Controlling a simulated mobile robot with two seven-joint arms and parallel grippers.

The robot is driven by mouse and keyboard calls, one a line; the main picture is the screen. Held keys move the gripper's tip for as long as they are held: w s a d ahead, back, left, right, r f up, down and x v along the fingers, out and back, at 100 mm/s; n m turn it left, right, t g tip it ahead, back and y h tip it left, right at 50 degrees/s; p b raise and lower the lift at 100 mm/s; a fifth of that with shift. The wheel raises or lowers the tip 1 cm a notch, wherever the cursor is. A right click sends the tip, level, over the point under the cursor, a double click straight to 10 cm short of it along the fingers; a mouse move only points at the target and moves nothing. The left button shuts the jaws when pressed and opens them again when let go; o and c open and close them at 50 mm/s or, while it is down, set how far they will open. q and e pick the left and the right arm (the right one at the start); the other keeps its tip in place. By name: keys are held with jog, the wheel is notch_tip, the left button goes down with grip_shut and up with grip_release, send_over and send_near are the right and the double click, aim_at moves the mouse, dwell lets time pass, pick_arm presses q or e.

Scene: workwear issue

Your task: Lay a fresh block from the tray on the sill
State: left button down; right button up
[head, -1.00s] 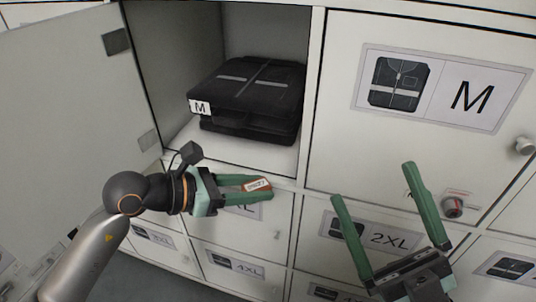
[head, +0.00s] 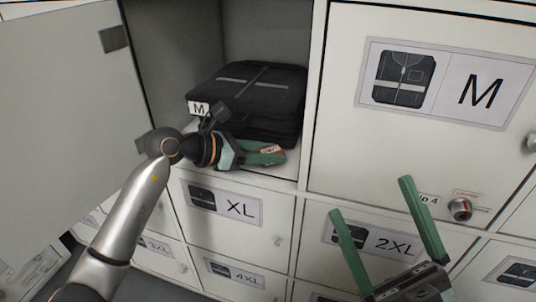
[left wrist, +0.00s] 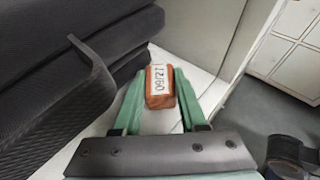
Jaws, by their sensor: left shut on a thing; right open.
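The block (head: 272,149) is small and orange-red with a white label. In the left wrist view the block (left wrist: 160,88) shows the label 09/27. My left gripper (head: 277,152) is shut on it, with green fingers on either side. It holds the block at the front of the open locker compartment, over the white sill (head: 287,171), in front of folded dark clothing. I cannot tell whether the block touches the sill. My right gripper (head: 370,196) is open and empty in front of the closed lockers. No tray is in view.
Folded dark garments (head: 258,88) with an M tag fill much of the compartment, close beside the left gripper. The open locker door (head: 65,120) stands at left. A closed M door (head: 420,150) is at right, with a round lock (head: 460,209).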

pick_arm(q)
jog(key=shift+f, duration=0.15)
jog(key=c, duration=0.7)
grip_release()
jog(key=shift+c, duration=0.2)
